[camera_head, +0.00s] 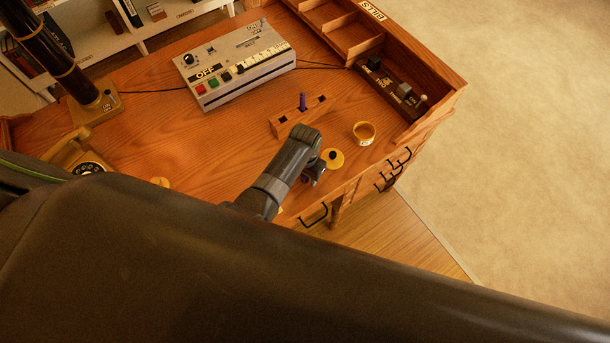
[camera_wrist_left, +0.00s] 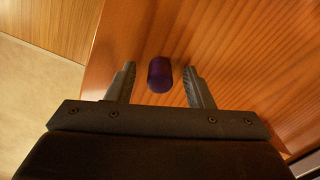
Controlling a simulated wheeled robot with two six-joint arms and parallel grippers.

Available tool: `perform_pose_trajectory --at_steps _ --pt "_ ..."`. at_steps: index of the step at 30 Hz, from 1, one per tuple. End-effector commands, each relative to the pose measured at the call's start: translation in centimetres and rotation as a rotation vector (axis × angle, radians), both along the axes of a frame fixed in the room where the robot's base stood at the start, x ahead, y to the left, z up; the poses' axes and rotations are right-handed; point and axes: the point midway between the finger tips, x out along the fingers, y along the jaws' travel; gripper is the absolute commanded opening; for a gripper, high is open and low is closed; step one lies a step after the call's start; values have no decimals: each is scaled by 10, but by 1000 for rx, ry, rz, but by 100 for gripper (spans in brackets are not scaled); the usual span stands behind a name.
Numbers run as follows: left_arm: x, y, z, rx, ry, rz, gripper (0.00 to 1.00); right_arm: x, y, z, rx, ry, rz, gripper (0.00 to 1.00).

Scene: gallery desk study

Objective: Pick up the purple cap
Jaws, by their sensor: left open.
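The purple cap (camera_wrist_left: 159,75) is a small dark purple cylinder on the wooden desk in the left wrist view. The gripper is open. In the head view my left gripper (camera_head: 315,178) is low over the front edge of the desk, and the cap is hidden or too small to make out there. A purple pen-like piece (camera_head: 302,102) stands in a wooden holder (camera_head: 287,124) behind the gripper. My right gripper is not in view.
A yellow disc (camera_head: 333,163) lies right beside the gripper, and a yellow ring-shaped item (camera_head: 364,132) is farther right. A grey control box (camera_head: 236,68) stands at the back. A telephone (camera_head: 82,163) is at the left. The desk between them is clear.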

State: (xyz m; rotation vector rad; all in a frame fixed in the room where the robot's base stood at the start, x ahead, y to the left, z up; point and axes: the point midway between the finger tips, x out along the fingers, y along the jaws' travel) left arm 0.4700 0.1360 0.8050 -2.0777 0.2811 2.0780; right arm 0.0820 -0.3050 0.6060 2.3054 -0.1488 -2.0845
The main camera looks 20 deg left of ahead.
Motion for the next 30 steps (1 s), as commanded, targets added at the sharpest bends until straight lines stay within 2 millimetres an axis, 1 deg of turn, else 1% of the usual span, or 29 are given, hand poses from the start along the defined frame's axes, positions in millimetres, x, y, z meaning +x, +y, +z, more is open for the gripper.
perform_pose_trajectory --at_steps 4,5,15,16,25,30 --pt "0 0 0 0 0 0 47 4 0 0 0 -6 2 0" --pt "0 0 0 0 0 0 46 4 0 0 0 -6 2 0" --pt "0 0 0 0 0 0 1 4 0 0 0 -7 2 0" --pt "0 0 0 0 0 0 0 4 0 0 0 -7 2 0" --pt "0 0 2 0 0 0 0 4 0 0 0 -7 2 0" --pt "0 0 11 0 -1 -1 0 4 0 1 0 -7 2 0"
